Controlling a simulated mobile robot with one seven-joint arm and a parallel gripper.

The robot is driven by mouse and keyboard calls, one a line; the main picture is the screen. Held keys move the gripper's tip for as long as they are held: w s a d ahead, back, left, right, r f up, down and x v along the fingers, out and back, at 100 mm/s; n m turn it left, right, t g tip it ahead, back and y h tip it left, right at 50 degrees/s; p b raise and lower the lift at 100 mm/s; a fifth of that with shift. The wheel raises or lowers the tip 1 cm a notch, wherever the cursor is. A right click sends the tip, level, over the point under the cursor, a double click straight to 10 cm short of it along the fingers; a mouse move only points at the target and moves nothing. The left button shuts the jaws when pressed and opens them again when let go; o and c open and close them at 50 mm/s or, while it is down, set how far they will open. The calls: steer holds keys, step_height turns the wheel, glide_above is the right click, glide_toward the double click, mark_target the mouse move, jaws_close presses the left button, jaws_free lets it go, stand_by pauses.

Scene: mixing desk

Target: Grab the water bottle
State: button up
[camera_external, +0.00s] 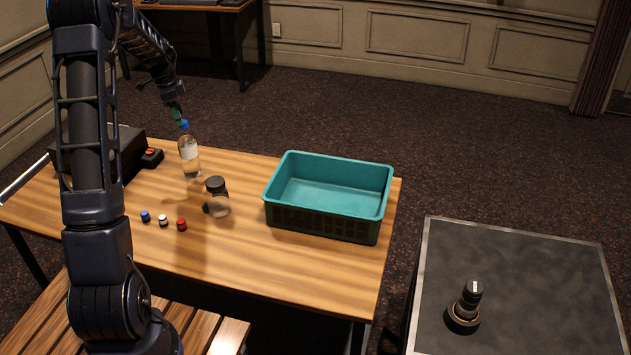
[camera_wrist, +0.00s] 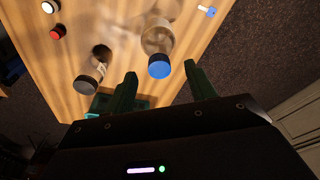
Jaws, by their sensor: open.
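The water bottle (camera_external: 189,156) is clear with a white label and a blue cap. It stands upright on the wooden desk (camera_external: 300,275), towards the back. In the wrist view the bottle (camera_wrist: 157,40) shows with its blue cap towards me, just beyond and between my fingertips. My gripper (camera_external: 178,112) is above the bottle, close to its cap. The wrist view shows the two green fingers of my gripper (camera_wrist: 160,75) spread apart with nothing held between them. Whether a finger touches the cap cannot be told.
A clear jar with a dark lid (camera_external: 217,196) stands close to the bottle. Small blue, white (camera_external: 163,220) and red caps lie at the front left. An empty teal crate (camera_external: 330,185) is on the right. A dark box (camera_external: 125,155) is on the left. A separate dark table (camera_external: 540,290) stands at the right.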

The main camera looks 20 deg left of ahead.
steer(key=f, duration=0.2)
steer(key=d+f, duration=0.1)
steer(key=f, duration=0.1)
steer(key=shift+w+f, duration=0.2)
steer(key=shift+f, duration=0.1)
jaws_close()
